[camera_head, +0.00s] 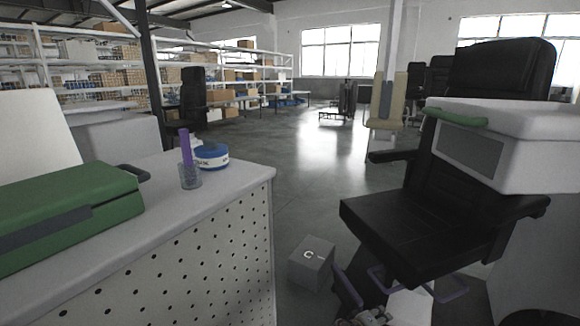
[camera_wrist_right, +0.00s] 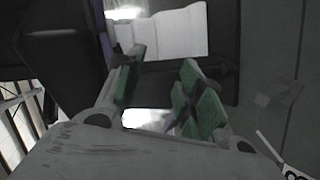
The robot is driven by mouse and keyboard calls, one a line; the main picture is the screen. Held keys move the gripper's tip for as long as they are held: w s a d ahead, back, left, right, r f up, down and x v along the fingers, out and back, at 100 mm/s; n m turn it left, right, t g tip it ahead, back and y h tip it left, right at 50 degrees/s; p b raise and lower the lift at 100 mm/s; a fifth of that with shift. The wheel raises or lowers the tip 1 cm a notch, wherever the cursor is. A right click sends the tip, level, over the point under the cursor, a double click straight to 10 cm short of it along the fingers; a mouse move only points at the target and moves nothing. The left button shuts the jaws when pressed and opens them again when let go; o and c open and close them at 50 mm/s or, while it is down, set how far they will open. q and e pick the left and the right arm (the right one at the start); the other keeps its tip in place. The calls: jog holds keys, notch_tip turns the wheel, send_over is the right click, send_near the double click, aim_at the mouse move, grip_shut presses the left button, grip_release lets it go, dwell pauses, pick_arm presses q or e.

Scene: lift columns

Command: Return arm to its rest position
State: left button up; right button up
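My right gripper (camera_wrist_right: 165,92) shows in the right wrist view with its two green-padded fingers spread apart. Nothing is held between them. Behind the fingers are dark surfaces and a pale ribbed panel (camera_wrist_right: 172,34), which I cannot identify for sure. In the head view, a small mechanical part (camera_head: 372,318) shows at the bottom edge; I cannot tell whether it belongs to my right arm. My left gripper is in neither view.
A white perforated workbench (camera_head: 225,205) at left holds a green case (camera_head: 70,215), a cup (camera_head: 190,178) with a purple item and a blue-white round container (camera_head: 212,156). A grey box (camera_head: 312,262) is on the floor. A black chair (camera_head: 425,225) stands at right beside a white box (camera_head: 500,150).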

jog(key=s+f+m+g+y, duration=0.25)
jog(key=s+y, duration=0.25)
jog(key=s, duration=0.9)
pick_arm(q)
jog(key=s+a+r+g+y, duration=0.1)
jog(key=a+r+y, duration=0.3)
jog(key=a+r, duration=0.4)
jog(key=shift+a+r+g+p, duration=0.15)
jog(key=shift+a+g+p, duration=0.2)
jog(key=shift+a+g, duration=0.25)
pick_arm(e)
jog(key=s+a+r+g+y, duration=0.1)
jog(key=s+a+r+y, duration=0.1)
jog(key=s, duration=0.4)
jog(key=s+a+r+y, duration=0.3)
jog(key=s+a+r, duration=0.1)
jog(key=s, duration=0.2)
jog(key=shift+s+a+r+g, duration=0.15)
jog(key=shift+s+r+g, duration=0.15)
jog(key=shift+s+g, duration=0.1)
pick_arm(q)
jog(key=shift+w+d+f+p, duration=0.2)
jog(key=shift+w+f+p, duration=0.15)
jog(key=shift+p, duration=1)
pick_arm(e)
jog(key=shift+w+a+f, duration=0.1)
jog(key=shift+w+f, duration=0.3)
